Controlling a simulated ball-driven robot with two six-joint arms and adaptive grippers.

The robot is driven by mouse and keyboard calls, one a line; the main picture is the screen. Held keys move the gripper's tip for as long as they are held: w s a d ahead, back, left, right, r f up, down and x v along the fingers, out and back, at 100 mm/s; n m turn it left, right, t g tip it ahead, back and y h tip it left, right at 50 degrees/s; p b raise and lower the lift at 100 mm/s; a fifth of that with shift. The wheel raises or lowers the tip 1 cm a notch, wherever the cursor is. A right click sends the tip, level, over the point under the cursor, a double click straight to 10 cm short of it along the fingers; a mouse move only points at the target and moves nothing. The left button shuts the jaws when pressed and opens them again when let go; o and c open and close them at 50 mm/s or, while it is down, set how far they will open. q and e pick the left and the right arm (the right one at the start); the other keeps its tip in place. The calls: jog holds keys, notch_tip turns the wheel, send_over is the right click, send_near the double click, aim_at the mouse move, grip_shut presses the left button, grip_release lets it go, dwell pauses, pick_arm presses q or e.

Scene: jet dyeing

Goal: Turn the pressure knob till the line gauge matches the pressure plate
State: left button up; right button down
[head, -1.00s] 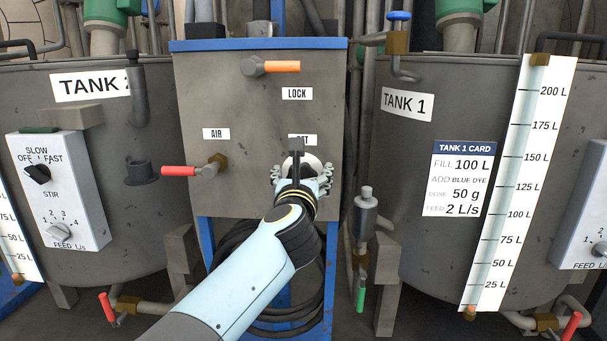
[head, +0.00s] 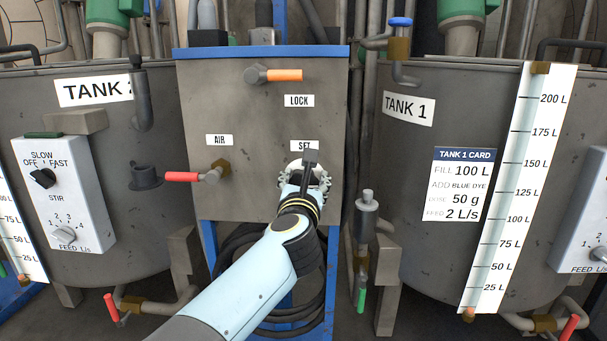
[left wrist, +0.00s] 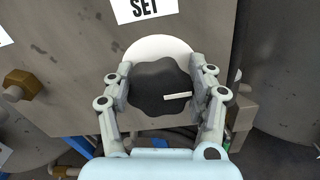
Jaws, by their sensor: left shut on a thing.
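A dark, lobed knob (left wrist: 150,84) with a white pointer line sits in front of a white round disc (left wrist: 158,48) on the grey cabinet (head: 235,110), below the SET label (head: 304,146). In the left wrist view the pointer line points to the right, almost level. My left gripper (head: 306,174) is shut on the knob, one finger on each side of it; the gripper also shows in the left wrist view (left wrist: 160,93). In the head view my gripper hides most of the knob. No line gauge or pressure plate can be made out. My right gripper is out of view.
An orange lever (head: 284,75) beside the LOCK label and a red lever (head: 181,177) below the AIR label stick out of the cabinet. Tank 1 (head: 410,180) stands to the right and another tank (head: 105,125) to the left. Black hose (head: 262,240) hangs below the cabinet.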

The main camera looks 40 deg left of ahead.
pick_arm(q)
jog(key=m+p, duration=0.1)
jog(key=m, duration=0.1)
jog(key=m+p, duration=0.1)
jog(key=p, duration=0.1)
jog(key=shift+d+r+m, duration=0.15)
jog(key=shift+r+m, duration=0.05)
jog(key=shift+m, duration=0.2)
jog(key=shift+m+p, duration=0.4)
jog(key=shift+p, duration=0.2)
jog(key=m+p, duration=0.2)
jog(key=m, duration=0.1)
jog(key=shift+f, duration=0.15)
jog(key=shift+d+f+m+p, duration=0.1)
jog(key=shift+f+m+p, duration=0.1)
jog(key=shift+m+p, duration=0.8)
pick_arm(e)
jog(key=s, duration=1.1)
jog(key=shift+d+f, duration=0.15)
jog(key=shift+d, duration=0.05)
pick_arm(q)
jog(key=shift+m, duration=0.3)
jog(key=shift+f, duration=0.1)
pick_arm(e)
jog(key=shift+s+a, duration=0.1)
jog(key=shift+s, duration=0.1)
